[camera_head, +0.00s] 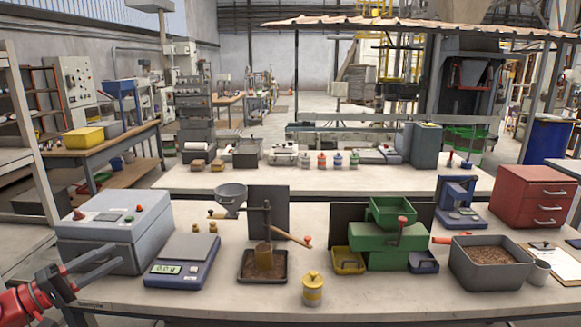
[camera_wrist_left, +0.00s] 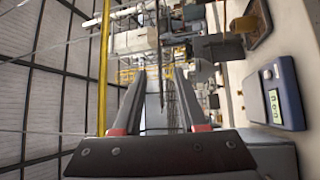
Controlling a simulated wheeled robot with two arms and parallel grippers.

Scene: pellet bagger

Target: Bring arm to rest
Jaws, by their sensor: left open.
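My left gripper (camera_head: 118,254) reaches in at the lower left of the head view, its red wrist at the picture's edge. Its two grey fingers are apart, with nothing between them. They show in front of the grey control box (camera_head: 115,231), at the table's front left corner; I cannot tell the exact gap to the box. In the left wrist view the gripper (camera_wrist_left: 159,73) is also open and empty, with the view turned on its side. My right gripper is not in view.
A digital scale (camera_head: 181,260) stands right of the box. The table's front right edge has bare room.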

